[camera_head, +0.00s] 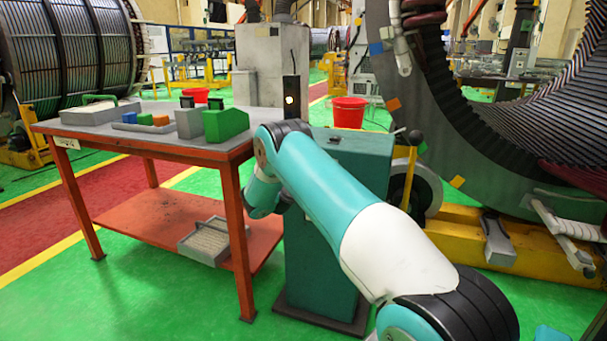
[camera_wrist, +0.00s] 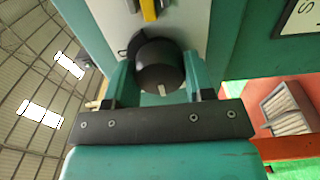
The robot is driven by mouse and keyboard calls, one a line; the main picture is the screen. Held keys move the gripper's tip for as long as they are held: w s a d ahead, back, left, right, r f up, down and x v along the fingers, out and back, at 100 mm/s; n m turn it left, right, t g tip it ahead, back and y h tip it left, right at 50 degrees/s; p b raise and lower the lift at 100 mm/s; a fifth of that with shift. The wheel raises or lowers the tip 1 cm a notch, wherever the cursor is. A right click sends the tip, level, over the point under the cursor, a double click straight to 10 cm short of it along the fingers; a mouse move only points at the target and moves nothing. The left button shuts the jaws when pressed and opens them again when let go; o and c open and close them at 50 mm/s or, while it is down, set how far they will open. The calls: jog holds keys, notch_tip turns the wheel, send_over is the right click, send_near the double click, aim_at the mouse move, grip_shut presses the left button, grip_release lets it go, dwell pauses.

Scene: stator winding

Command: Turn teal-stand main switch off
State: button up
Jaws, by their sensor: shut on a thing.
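The teal stand (camera_head: 320,240) is upright beside the orange table, partly hidden behind my arm. In the wrist view its front carries a light panel (camera_wrist: 190,22) with a black round switch knob (camera_wrist: 158,72). The knob has a pale pointer mark at its edge nearest my gripper. My gripper (camera_wrist: 160,80) is shut on the knob, one teal finger on each side. In the head view my gripper is hidden behind my arm and the stand.
The orange table (camera_head: 160,148) at left holds green and grey blocks and a tray. A yellow handle (camera_wrist: 149,10) is on the panel beyond the knob. A red bucket (camera_head: 348,112) is behind the stand. The large stator ring (camera_head: 440,120) stands at right.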

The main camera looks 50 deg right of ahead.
jog(key=shift+f, duration=0.1)
jog(key=o, duration=0.9)
jog(key=b+v, duration=1.1)
jog(key=v, duration=0.6)
jog(key=shift+s+a, duration=0.15)
jog(key=shift+a, duration=0.1)
